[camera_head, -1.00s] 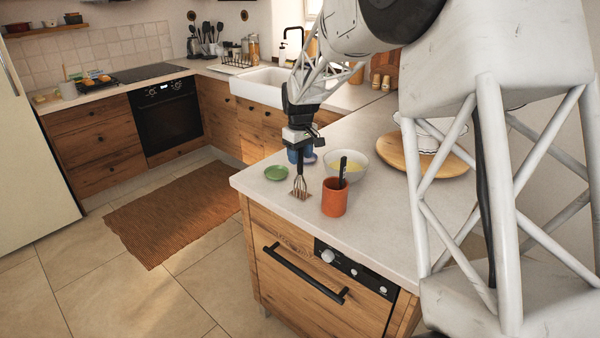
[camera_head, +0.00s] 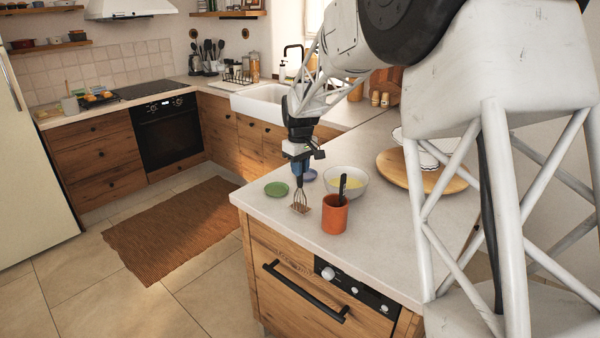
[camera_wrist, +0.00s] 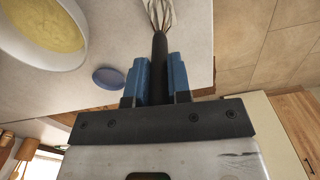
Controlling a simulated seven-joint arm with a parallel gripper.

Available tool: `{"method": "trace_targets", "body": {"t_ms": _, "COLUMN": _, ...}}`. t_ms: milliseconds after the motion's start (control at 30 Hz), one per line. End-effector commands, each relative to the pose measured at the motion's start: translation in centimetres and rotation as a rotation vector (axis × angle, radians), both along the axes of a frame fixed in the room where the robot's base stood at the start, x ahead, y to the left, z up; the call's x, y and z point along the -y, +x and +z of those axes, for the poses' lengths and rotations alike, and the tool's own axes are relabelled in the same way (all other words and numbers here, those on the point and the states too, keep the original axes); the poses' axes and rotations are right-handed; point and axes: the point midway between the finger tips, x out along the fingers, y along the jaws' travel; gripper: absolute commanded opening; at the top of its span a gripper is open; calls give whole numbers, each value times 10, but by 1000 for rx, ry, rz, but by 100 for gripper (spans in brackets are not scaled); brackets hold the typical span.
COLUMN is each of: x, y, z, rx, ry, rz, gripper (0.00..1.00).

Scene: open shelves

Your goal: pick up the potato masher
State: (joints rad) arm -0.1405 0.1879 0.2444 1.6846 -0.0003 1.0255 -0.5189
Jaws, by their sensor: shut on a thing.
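The top of the handle is hidden by the gripper.
An orange cup (camera_head: 335,214) holding a dark-handled utensil stands close right of the masher. A bowl with yellow contents (camera_head: 358,190) is behind it. A round wooden board (camera_head: 450,183) is farther right.

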Motion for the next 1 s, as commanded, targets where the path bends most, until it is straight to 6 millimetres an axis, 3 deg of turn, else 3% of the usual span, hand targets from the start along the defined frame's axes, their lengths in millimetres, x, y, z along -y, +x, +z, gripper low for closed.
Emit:
{"method": "trace_targets", "body": {"t_ms": 167, "x": 0, "y": 0, "z": 24, "rx": 4, "ry": 0, "rz": 0, "gripper": 0}}
{"method": "trace_targets", "body": {"t_ms": 367, "x": 3, "y": -22, "z": 24, "rx": 2, "ry": 0, "rz": 0, "gripper": 0}}
{"method": "trace_targets", "body": {"t_ms": 1000, "x": 16, "y": -117, "z": 33, "rx": 2, "ry": 0, "rz": 0, "gripper": 0}}
